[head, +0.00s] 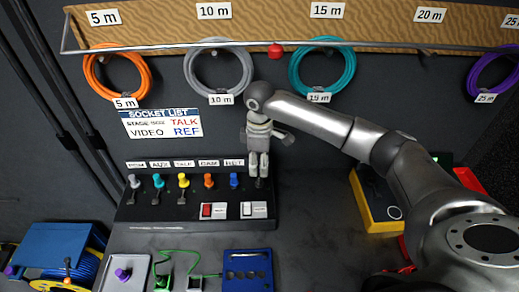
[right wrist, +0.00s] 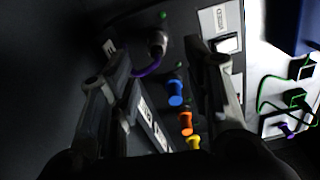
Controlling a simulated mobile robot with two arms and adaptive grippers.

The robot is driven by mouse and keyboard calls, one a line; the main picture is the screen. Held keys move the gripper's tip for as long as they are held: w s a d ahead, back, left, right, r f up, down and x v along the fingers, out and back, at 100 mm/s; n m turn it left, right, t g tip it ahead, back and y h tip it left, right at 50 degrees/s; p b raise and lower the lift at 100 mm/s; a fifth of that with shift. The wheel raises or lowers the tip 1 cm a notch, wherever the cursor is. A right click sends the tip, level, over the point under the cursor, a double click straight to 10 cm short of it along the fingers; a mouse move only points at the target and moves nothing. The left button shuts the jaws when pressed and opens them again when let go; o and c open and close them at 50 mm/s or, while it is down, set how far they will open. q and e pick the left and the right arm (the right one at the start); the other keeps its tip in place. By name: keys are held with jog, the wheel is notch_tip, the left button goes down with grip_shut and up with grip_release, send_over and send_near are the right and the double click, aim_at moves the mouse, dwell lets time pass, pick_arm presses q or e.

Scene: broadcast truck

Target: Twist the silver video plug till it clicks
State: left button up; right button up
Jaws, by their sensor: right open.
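The black socket panel (head: 190,212) carries a row of upright plugs. A silver plug (head: 134,181) stands at its left end. My right gripper (head: 259,178) points down over the right end of the row. In the right wrist view its two fingers (right wrist: 165,100) are open and spread. A dark grey, metallic-looking plug (right wrist: 157,42) with a purple cable shows in the gap between them, beyond the fingertips, seated at the panel. I see no contact with it. The gripper partly hides this plug in the head view. I cannot tell which one is the video plug. My left gripper is out of view.
Close by stand a blue plug (right wrist: 175,92), an orange plug (right wrist: 185,122) and a yellow plug (right wrist: 194,142). Red and white switches (head: 213,211) sit at the panel front. Coiled cables hang behind. A blue tray (head: 247,268) lies in front; dark table is bare to the right.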

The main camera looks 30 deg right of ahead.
aim_at(260, 179)
jog(key=f, duration=0.3)
jog(key=f+p, duration=0.1)
jog(key=f, duration=0.2)
jog(key=shift+w+d, duration=0.1)
jog(key=shift+w, duration=0.1)
jog(key=shift+f, duration=0.65)
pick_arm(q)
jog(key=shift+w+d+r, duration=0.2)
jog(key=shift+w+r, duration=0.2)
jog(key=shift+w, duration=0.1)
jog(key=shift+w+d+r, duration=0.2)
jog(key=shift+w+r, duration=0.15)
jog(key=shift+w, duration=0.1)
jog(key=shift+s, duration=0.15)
pick_arm(e)
jog(key=shift+c, duration=0.3)
grip_shut()
jog(key=c, duration=0.7)
grip_release()
grip_shut()
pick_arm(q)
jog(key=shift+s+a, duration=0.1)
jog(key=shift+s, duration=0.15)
